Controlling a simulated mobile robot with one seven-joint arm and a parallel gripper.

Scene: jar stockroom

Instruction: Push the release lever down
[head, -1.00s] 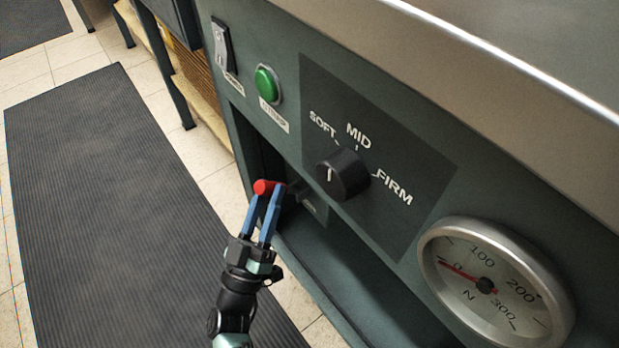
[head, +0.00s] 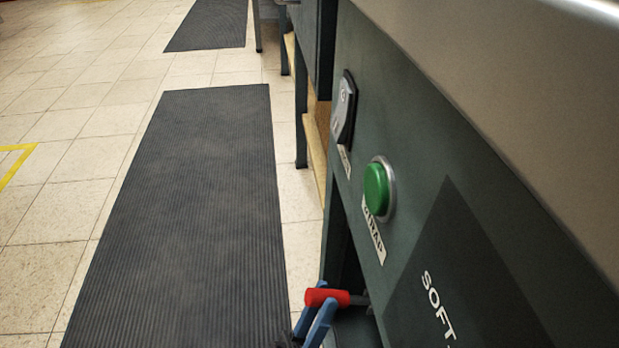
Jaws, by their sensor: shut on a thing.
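The release lever (head: 325,297) shows a red, rounded handle on a dark shaft at the bottom of the head view. It sticks out from the dark green machine front, below the green button. My gripper (head: 321,312) has blue fingers, one on each side of the red handle, and is shut on it. The rest of my gripper is cut off by the lower picture edge. The lever's pivot is mostly hidden in the dark recess.
A green button (head: 377,188) and a rocker switch (head: 344,107) sit on the machine front (head: 425,150) above the lever. A dark ribbed mat (head: 190,200) lies on the tiled floor to the left, with free room there. The worktop edge overhangs at right.

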